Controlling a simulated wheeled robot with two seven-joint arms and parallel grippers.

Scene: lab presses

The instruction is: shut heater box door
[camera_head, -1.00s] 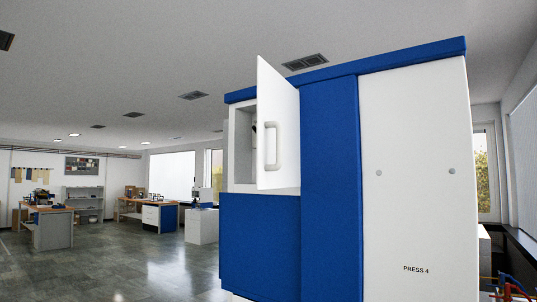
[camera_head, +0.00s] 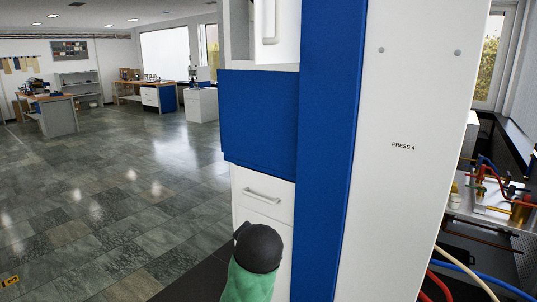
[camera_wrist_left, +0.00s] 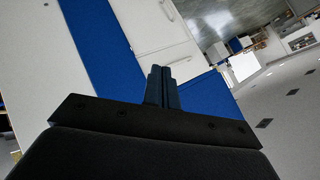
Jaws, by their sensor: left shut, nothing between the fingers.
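The heater box door (camera_head: 285,50) is a white panel at the top of the head view, cut off by the frame. It stands open, with its pale handle (camera_head: 268,22) facing me and part of the box's grey opening (camera_head: 238,35) showing to its left. My left gripper (camera_wrist_left: 162,72) shows in the left wrist view, its dark fingers shut together and empty. It appears in front of the cabinet's blue panel and white drawer front, apart from the door. I cannot make out the door in that view. My right gripper is out of view.
The blue and white press cabinet (camera_head: 258,125) fills the middle, with a white drawer (camera_head: 262,205) below. Its tall white "PRESS 4" panel (camera_head: 405,170) is on the right. Hoses and a bench (camera_head: 500,205) stand at far right. Open floor (camera_head: 120,190) lies left.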

